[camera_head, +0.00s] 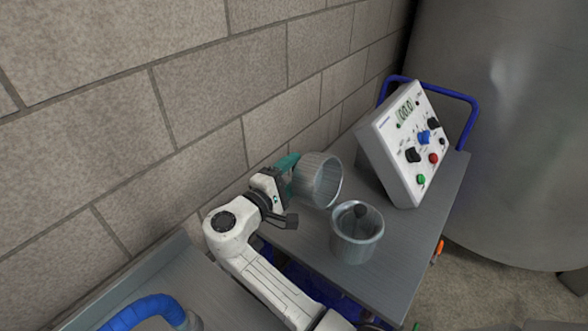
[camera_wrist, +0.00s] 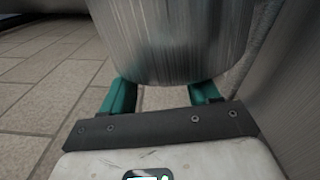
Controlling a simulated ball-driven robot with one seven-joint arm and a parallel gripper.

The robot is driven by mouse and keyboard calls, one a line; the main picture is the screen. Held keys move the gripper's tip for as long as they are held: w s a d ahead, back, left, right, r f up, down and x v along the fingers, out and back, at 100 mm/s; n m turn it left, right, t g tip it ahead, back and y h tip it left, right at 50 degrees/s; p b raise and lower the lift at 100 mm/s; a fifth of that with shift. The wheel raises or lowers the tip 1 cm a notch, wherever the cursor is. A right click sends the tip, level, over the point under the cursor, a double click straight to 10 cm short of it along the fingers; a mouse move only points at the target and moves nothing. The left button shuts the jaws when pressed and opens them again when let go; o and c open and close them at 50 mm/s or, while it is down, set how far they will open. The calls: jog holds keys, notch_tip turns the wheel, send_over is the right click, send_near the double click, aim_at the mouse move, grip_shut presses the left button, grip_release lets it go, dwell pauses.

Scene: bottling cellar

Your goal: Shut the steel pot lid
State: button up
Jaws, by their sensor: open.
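A steel pot (camera_head: 348,247) stands upright on the grey cart top, its mouth open upward and a dark round knob (camera_head: 360,211) showing inside. A second round brushed-steel piece (camera_head: 316,181) is behind it to the left, tilted with its rim toward the right; I cannot tell for sure whether it is the lid. My gripper (camera_head: 288,170), with teal fingers, is at the left side of this tilted piece. In the wrist view my gripper (camera_wrist: 163,90) is open, with the curved steel wall (camera_wrist: 175,40) just ahead of and between the fingertips. Contact is unclear.
A white control box (camera_head: 405,145) with knobs and buttons stands at the back of the cart (camera_head: 390,275). A blue handle rail (camera_head: 475,115) rises behind it. A block wall (camera_head: 200,90) runs close on the left; a large steel tank (camera_head: 520,130) stands right.

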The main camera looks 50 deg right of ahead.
jog(key=shift+d, duration=0.35)
jog(key=shift+c, duration=0.4)
grip_shut()
